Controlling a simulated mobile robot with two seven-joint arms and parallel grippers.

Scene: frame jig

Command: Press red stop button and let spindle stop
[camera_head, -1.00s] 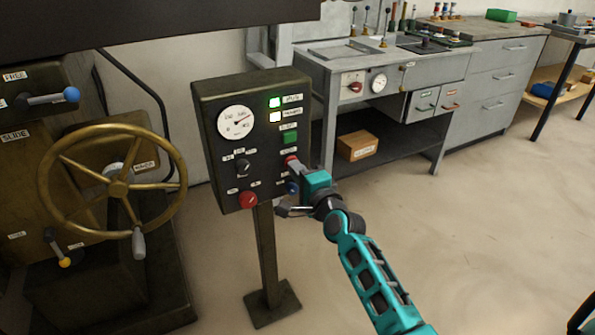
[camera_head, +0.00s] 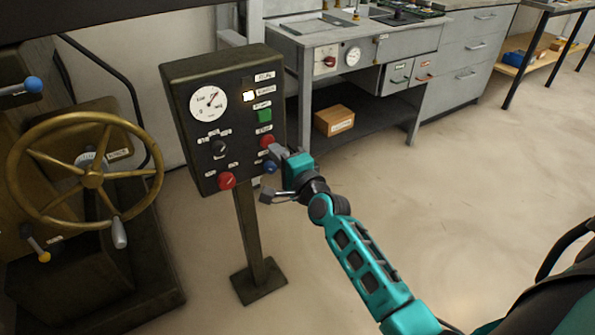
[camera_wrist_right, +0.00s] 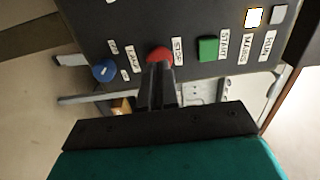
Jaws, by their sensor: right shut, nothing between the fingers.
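The control box (camera_head: 188,105) stands on a post and carries the red stop button (camera_head: 267,141), which also shows in the right wrist view (camera_wrist_right: 158,53) beside a STOP label. My right gripper (camera_head: 276,152) is shut and empty, its fingertips at the stop button. In the right wrist view the closed fingers (camera_wrist_right: 160,72) cover the button's near edge; whether they touch it is hard to tell. The lamp (camera_wrist_right: 278,15) labelled RUN is dark. The MAINS lamp (camera_head: 249,96) is lit. The spindle is not identifiable. My left gripper is not in view.
A green START button (camera_head: 264,115) and a blue knob (camera_head: 270,167) flank the stop button. Another red knob (camera_head: 227,180) sits lower left. A brass handwheel (camera_head: 93,180) is at the left. A grey workbench (camera_head: 335,85) stands behind. Floor to the right is clear.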

